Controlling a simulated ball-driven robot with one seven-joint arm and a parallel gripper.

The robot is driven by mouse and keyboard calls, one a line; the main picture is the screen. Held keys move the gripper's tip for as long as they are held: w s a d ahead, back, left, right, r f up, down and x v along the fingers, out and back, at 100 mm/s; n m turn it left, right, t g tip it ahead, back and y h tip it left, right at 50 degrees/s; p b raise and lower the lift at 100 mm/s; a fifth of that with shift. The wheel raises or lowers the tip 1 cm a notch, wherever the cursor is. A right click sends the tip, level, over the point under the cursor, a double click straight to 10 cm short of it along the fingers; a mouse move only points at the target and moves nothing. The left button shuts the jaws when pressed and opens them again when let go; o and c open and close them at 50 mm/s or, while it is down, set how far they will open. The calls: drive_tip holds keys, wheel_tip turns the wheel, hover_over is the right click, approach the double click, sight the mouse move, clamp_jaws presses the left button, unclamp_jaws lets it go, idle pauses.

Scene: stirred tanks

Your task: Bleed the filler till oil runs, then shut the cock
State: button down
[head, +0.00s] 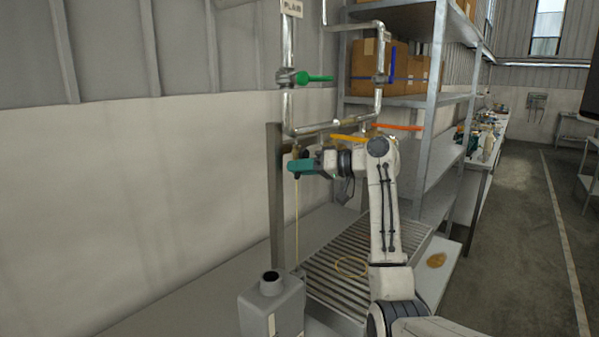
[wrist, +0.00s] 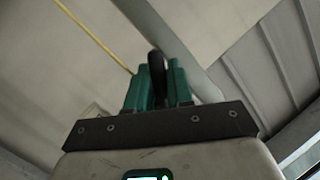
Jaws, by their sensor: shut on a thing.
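My gripper (head: 297,166), with green fingers, is at the lower end of the pipework beside an upright grey post. In the wrist view my gripper (wrist: 158,90) is shut on a dark lever (wrist: 156,68), which I take for the cock's handle. In the head view the cock's body is mostly hidden by the fingers; a small brownish fitting (head: 299,152) shows above them. A thin yellow stream of oil (head: 297,225) falls straight down below the gripper; it also shows in the wrist view (wrist: 95,36). Its lower end is near the grey can; where it lands is unclear.
A grey can (head: 271,303) with a dark round mouth stands below. A slatted grating (head: 335,250) carries a yellow ring (head: 351,267); a brownish patch (head: 436,260) lies right of it. Pipes above carry a green lever (head: 315,78) and orange levers (head: 398,127). Shelving (head: 438,100) stands close right.

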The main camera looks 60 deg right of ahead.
idle(0.4)
drive_tip(key=c, duration=1.1)
unclamp_jaws()
drive_tip(key=s+r+b, duration=0.1)
drive_tip(key=s, duration=0.6)
drive_tip(key=shift+s+d+r+b, duration=0.15)
drive_tip(key=shift+s+d+b, duration=0.05)
drive_tip(key=shift+d+b, duration=0.2)
